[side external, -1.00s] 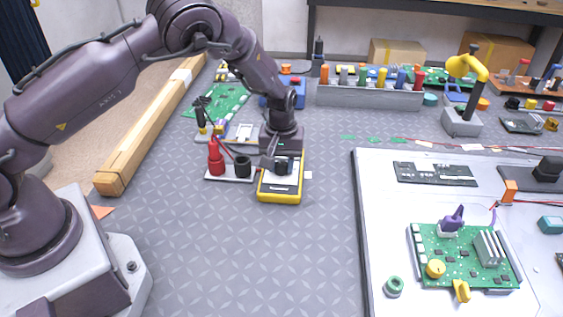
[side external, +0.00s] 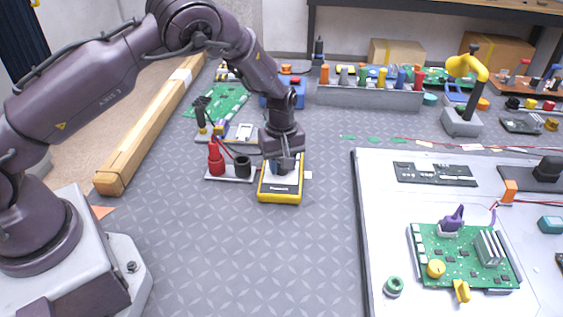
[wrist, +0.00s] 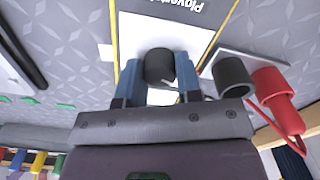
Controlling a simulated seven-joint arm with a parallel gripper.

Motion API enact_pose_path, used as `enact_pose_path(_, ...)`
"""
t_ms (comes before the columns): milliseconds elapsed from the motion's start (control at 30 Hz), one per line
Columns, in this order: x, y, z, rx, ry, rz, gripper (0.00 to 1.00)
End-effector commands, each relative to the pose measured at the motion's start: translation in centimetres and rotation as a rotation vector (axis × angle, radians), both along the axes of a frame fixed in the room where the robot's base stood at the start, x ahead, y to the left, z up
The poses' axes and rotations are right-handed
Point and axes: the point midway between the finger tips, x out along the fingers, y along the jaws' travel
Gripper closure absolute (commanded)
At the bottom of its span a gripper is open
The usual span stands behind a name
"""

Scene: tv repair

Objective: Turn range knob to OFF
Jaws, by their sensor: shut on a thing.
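The yellow-edged multimeter (side external: 281,197) lies on the grey mat, its face upward. It shows upside down at the top of the wrist view (wrist: 190,15). The range knob (wrist: 159,66) is a dark round knob on the meter's face. My gripper (wrist: 159,80) is lowered over the meter, with its two blue fingers on either side of the knob, shut on it. In the side view my gripper (side external: 281,168) covers the knob and the upper part of the meter. The knob's pointer and the OFF marking cannot be made out.
A red probe holder (side external: 215,160) and a black one (side external: 242,167) stand on a plate just left of the meter, close to my gripper. A white panel (side external: 380,225) with a green circuit board (side external: 465,257) lies at the right. The mat in front is clear.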

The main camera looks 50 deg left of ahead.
Motion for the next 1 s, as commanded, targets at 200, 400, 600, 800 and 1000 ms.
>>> enact_pose_path(200, 0.1, 0.0, 0.1, 0.000, -0.003, -0.001, 0.65)
enact_pose_path(400, 0.1, 0.0, 0.1, 0.000, -0.002, -0.001, 0.42)
enact_pose_path(600, 0.0, 0.0, 0.1, 0.000, -0.001, -0.001, 0.42)
enact_pose_path(800, 0.1, -0.1, 2.4, -0.001, -0.005, -0.002, 0.42)
enact_pose_path(1000, 0.1, -0.1, 6.9, -0.001, -0.006, -0.002, 0.42)
